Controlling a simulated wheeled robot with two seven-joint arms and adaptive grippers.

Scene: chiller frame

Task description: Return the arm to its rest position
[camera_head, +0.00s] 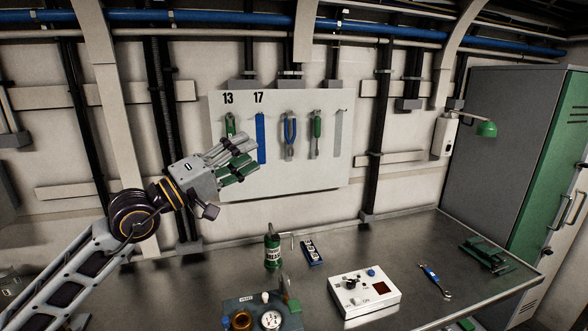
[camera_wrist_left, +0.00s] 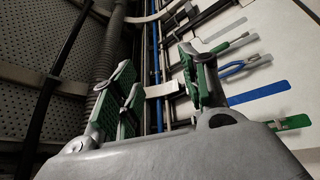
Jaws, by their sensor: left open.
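My left arm (camera_head: 72,272) comes in from the lower left and is raised in front of the wall. My left gripper (camera_head: 243,158) is at its end, in front of the left part of the white tool board (camera_head: 280,182). The gripper is open, with green pads and nothing between its fingers; it also shows in the left wrist view (camera_wrist_left: 160,78). It partly covers the green item under the number 13 (camera_head: 230,122). My right gripper is not in view.
On the board are a blue outline (camera_head: 261,138), pliers (camera_head: 289,132) and a screwdriver (camera_head: 317,132). The metal bench (camera_head: 400,245) carries a green bottle (camera_head: 272,248), a white control box (camera_head: 364,296), a wrench (camera_head: 434,280) and a green vice (camera_head: 485,255). A locker (camera_head: 510,130) stands right.

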